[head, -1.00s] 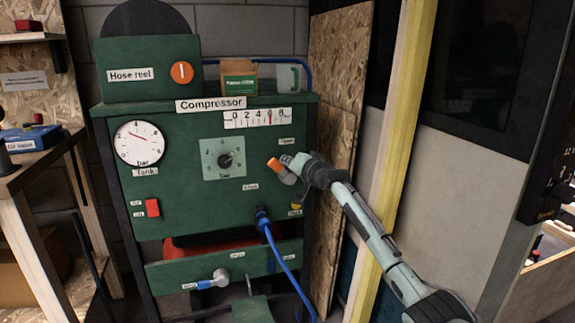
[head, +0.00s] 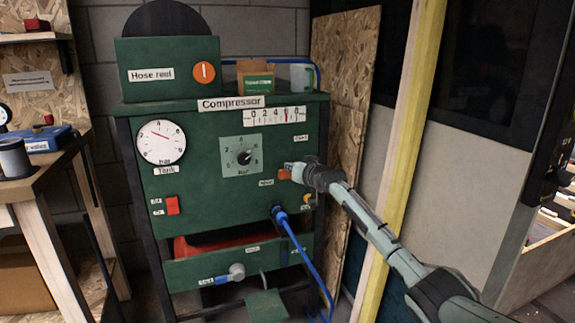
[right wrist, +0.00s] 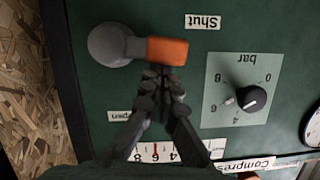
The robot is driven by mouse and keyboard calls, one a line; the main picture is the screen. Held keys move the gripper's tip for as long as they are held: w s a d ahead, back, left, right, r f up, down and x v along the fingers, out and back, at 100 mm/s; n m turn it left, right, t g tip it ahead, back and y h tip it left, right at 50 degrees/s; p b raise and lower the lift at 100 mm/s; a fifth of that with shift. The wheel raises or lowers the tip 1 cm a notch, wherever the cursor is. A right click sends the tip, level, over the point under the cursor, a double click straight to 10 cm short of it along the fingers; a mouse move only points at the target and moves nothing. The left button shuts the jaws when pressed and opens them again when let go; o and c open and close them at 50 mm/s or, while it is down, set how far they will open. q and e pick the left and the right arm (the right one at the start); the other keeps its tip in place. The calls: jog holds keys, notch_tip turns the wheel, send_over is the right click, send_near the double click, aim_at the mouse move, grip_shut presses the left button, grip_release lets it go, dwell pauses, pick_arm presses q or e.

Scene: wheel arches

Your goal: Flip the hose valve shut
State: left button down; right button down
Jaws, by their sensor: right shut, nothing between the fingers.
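The hose valve has a round grey hub (right wrist: 110,45) and an orange lever (right wrist: 165,51), on the green front of the compressor. In the head view the lever (head: 284,174) points left from the hub, about level, beside the "Shut" label (head: 266,182). In the right wrist view, which is upside down, the "Shut" label (right wrist: 202,21) and the "Open" label (right wrist: 120,115) lie on opposite sides of it. My right gripper (right wrist: 161,76) is shut and empty, its tips at the lever's upper edge, seeming to touch it. The gripper (head: 290,165) partly hides the hub in the head view.
A pressure knob (head: 244,157) sits left of the valve. A blue hose (head: 300,245) hangs from a socket below it. A yellow post (head: 405,150) and a chipboard panel (head: 342,75) stand to the right.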

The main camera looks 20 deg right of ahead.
pick_arm(q)
jog(key=shift+s+f, duration=0.1)
jog(key=shift+f, duration=0.15)
pick_arm(e)
jog(key=shift+a+f, duration=0.1)
jog(key=shift+f, duration=0.2)
pick_arm(q)
jog(key=shift+a+f, duration=0.1)
pick_arm(e)
jog(key=shift+a+f, duration=0.1)
